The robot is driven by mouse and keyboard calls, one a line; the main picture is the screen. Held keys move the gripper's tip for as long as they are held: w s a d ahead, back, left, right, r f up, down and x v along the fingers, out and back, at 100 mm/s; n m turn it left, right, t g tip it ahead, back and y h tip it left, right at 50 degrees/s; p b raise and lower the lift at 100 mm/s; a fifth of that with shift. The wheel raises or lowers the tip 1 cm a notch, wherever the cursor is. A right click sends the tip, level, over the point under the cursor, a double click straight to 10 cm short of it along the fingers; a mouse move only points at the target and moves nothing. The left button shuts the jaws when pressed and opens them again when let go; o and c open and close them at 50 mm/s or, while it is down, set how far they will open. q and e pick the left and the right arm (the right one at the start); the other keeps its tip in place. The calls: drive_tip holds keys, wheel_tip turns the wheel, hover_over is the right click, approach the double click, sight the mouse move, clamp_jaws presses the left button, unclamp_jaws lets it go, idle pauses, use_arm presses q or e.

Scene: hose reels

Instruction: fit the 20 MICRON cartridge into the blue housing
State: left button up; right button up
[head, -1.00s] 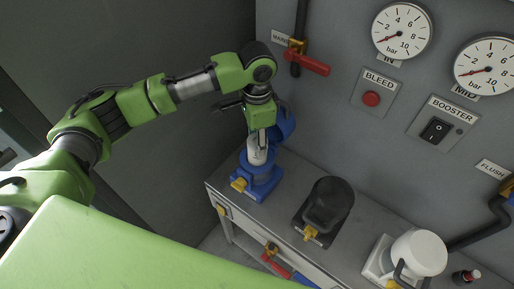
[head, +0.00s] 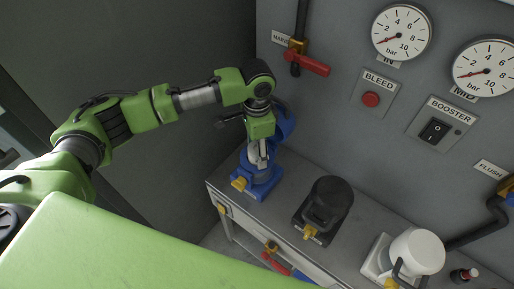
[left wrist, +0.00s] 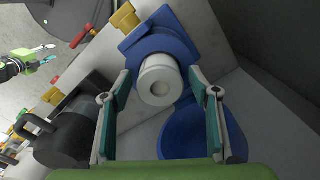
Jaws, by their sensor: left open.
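The white cartridge (left wrist: 160,82) stands in the blue housing (left wrist: 150,40), its round end with a centre hole facing the left wrist camera. Its label cannot be read. The blue housing (head: 262,184) is on the bench's left end in the head view, its blue lid (left wrist: 205,135) swung open. My left gripper (head: 257,154) is above the housing; in the left wrist view its open fingers (left wrist: 158,78) are on either side of the cartridge, with gaps visible. My right gripper (left wrist: 50,53) shows small at the left edge there, its fingers apart.
A black housing (head: 325,205) and a white housing (head: 417,252) stand to the right on the grey bench (head: 283,206). The panel (head: 345,120) with gauges, a red-handled valve (head: 308,62) and switches rises behind.

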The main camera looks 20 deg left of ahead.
use_arm(q)
drive_tip(key=shift+r, duration=0.15)
drive_tip(key=shift+w+r, duration=0.1)
drive_tip(key=shift+r, duration=0.25)
wheel_tip(320, 180, up, 11)
drive_tip(key=b, duration=0.2)
drive_tip(key=shift+r+b, duration=0.15)
drive_tip(key=shift+b, duration=0.15)
